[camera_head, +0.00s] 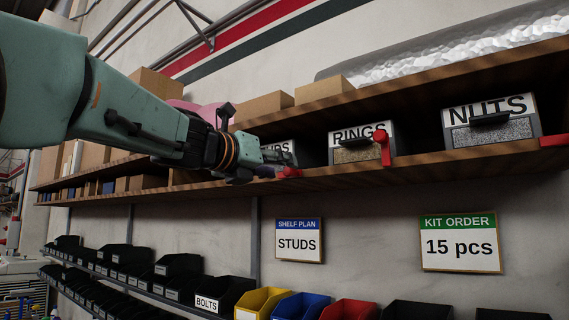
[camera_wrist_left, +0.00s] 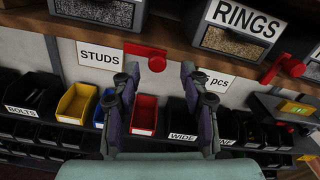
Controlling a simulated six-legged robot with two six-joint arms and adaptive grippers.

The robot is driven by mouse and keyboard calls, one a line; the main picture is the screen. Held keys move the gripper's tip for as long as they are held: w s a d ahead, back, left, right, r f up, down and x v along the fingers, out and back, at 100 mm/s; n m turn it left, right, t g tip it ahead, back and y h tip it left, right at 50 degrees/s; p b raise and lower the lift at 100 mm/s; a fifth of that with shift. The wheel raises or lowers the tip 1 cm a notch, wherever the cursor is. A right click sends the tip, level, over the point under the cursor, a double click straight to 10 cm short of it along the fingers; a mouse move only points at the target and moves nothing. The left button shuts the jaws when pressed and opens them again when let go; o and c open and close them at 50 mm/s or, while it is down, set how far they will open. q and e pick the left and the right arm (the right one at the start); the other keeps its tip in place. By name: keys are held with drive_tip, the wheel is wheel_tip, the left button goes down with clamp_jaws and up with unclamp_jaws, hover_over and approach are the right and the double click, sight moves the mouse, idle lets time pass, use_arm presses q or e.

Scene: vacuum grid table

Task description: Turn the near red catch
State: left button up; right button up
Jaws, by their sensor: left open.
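A red catch (camera_head: 289,172) sits on the shelf's front edge, below a bin whose label is partly hidden by my left gripper (camera_head: 268,160). In the left wrist view this catch (camera_wrist_left: 150,56) lies sideways, just beyond and between the open fingertips of my left gripper (camera_wrist_left: 160,72). Contact cannot be told. A second red catch (camera_head: 383,147) stands upright at the right of the RINGS bin; it also shows in the wrist view (camera_wrist_left: 284,67). A third red catch (camera_head: 553,140) lies sideways at the right of the NUTS bin. My right gripper is not in view.
The wooden shelf (camera_head: 430,161) carries the RINGS bin (camera_head: 356,155), the NUTS bin (camera_head: 490,130) and cardboard boxes (camera_head: 265,106). STUDS (camera_head: 298,240) and 15 pcs (camera_head: 460,243) signs hang on the wall below. Yellow (camera_head: 262,300), blue and red bins stand lower down.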

sight(287, 171)
use_arm(q)
drive_tip(key=x, duration=0.2)
drive_tip(key=p+x, duration=0.1)
drive_tip(key=shift+w+f, duration=0.15)
drive_tip(key=shift+w, duration=0.35)
drive_tip(key=shift+s, duration=0.5)
drive_tip(key=shift+a, duration=0.1)
drive_tip(key=shift+c, duration=0.7)
drive_tip(key=shift+w, duration=0.45)
drive_tip(key=c, duration=0.5)
drive_tip(key=shift+s, duration=0.1)
clamp_jaws()
